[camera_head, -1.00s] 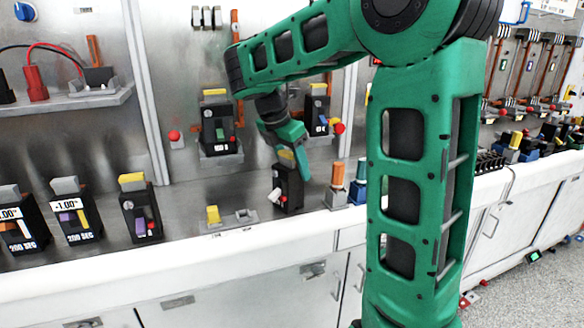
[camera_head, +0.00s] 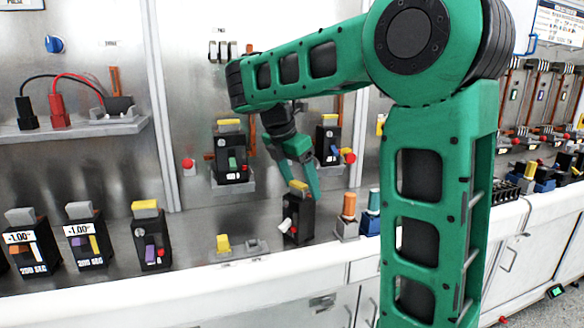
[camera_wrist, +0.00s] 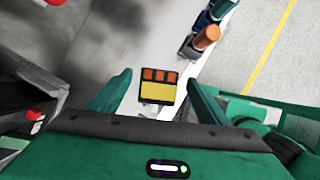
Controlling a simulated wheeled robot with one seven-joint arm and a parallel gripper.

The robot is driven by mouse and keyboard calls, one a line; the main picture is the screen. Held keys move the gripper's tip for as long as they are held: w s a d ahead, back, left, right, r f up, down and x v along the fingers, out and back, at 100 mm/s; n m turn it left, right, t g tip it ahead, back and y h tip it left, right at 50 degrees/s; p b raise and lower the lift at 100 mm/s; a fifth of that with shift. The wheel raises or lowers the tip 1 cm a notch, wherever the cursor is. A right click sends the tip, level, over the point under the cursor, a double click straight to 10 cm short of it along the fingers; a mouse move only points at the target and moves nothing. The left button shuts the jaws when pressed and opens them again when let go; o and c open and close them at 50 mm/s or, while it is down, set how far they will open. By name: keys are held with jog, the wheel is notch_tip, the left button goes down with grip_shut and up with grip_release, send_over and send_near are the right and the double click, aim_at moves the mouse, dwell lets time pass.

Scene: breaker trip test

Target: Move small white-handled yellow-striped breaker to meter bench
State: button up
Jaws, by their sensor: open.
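The small breaker (camera_head: 298,218) is black with a white handle and a yellow stripe on top. It stands upright on the steel bench (camera_head: 190,255), near its front edge. My gripper (camera_head: 303,178) is above it, pointing down, with one green finger visible beside the breaker's top. In the wrist view my gripper (camera_wrist: 155,100) has its fingers apart, with the breaker's yellow top and orange contacts (camera_wrist: 157,87) between them and a gap on each side. I cannot tell which part is the meter bench.
Wider breakers with displays (camera_head: 86,237) and a purple-handled, yellow-topped one (camera_head: 150,238) stand to the left. Wall-mounted breakers (camera_head: 231,155) are behind.

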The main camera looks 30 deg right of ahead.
jog(key=v, duration=0.7)
jog(key=shift+r, duration=0.2)
jog(key=shift+s, duration=0.15)
jog(key=s+d+f+m, duration=0.3)
jog(key=s+f+m, duration=0.1)
jog(key=s+m, duration=0.3)
jog(key=s+d+f+m, duration=0.4)
jog(key=s+m, duration=0.2)
jog(key=s+a+f+m+y, duration=0.2)
jog(key=s+a+f+m, duration=0.1)
jog(key=s+f+m, duration=0.3)
jog(key=s+a+f+m+y, duration=0.2)
jog(key=s+a+f+m, duration=0.1)
jog(key=s+f+m, duration=0.3)
jog(key=shift+s+a+f+m+y, duration=0.35)
jog(key=shift+s+f, duration=0.2)
jog(key=shift+s, duration=0.7)
jog(key=shift+d, duration=0.1)
